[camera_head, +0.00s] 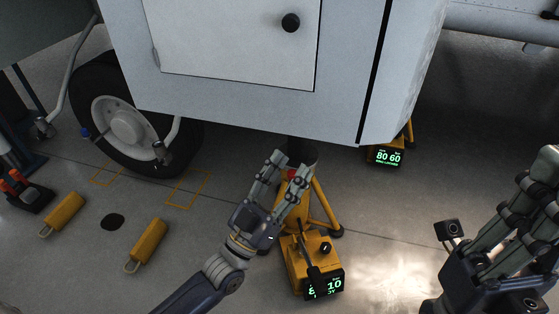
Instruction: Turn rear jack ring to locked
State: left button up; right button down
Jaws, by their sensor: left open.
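A yellow jack (325,257) stands under the white helicopter body, its dark upper column (308,146) meeting the underside. Its green display (335,284) shows "10", with the rest partly covered by a dark lever. A second yellow jack (386,153) stands farther back, its display reading "80 60" above small text that seems to say ring locked. No label tells which jack is the rear one. My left gripper (289,164) is open, its fingertips in front of the near jack's column, hiding much of the ring area. Contact cannot be told. My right gripper (530,180) is cut off at the right edge.
The white body (270,105) hangs low over the work area. A wheel (122,125) stands at left. Yellow chocks (148,243) (64,214) lie on the floor near a dark round spot. The jack's legs spread near my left gripper. Floor between the near jack and my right gripper is clear.

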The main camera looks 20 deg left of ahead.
pick_arm(q)
jog(key=s+r+t, duration=0.2)
jog(key=s+r, duration=0.3)
jog(key=r, duration=0.2)
jog(key=shift+r+t+h, duration=0.15)
jog(key=shift+t+h, duration=0.15)
jog(key=shift+a, duration=0.1)
jog(key=shift+c, duration=0.5)
